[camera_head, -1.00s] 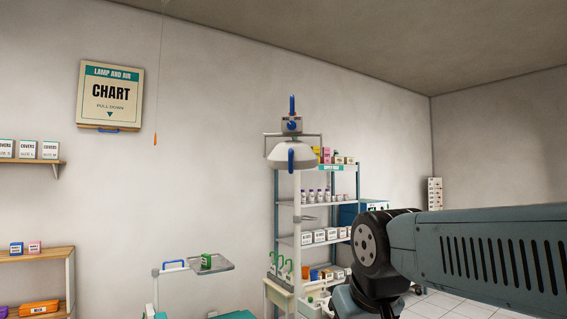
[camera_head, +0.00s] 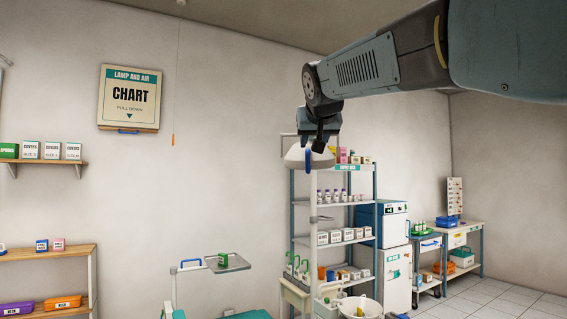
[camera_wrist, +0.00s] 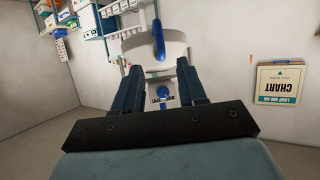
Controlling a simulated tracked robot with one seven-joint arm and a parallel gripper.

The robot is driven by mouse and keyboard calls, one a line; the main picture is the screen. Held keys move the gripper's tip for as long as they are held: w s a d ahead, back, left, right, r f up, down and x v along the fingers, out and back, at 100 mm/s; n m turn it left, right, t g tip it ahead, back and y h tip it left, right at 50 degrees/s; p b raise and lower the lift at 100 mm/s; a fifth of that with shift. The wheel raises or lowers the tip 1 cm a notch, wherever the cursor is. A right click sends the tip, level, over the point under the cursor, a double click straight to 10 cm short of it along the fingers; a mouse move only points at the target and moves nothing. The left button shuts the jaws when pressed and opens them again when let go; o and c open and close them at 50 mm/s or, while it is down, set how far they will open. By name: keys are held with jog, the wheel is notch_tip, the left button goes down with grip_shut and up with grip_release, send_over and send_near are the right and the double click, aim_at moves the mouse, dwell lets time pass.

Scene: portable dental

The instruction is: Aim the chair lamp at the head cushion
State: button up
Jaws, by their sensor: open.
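The chair lamp (camera_head: 296,158) is a white rounded head on a pale upright pole, with a blue handle (camera_head: 308,160) at its front. In the wrist view the lamp head (camera_wrist: 176,50) and its blue handle (camera_wrist: 158,38) lie just beyond my fingertips. A grey box with a blue knob (camera_wrist: 164,92) shows between the fingers. My gripper (camera_head: 322,142) is at the top of the lamp, covering its upper part in the head view. The wrist view shows my gripper (camera_wrist: 160,70) open, its fingers either side of the box; contact cannot be told. I cannot make out the head cushion.
A pull-down chart (camera_head: 129,98) hangs on the left wall, with a cord (camera_head: 174,100) beside it. A stocked shelf rack (camera_head: 346,205) stands behind the lamp. A small tray (camera_head: 226,264) on an arm is low in front. Free wall lies between chart and lamp.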

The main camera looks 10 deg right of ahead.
aim_at(308, 160)
jog(key=x, duration=1.2)
jog(key=shift+w+f, duration=0.25)
jog(key=shift+w, duration=0.05)
jog(key=shift+c, duration=0.5)
grip_shut()
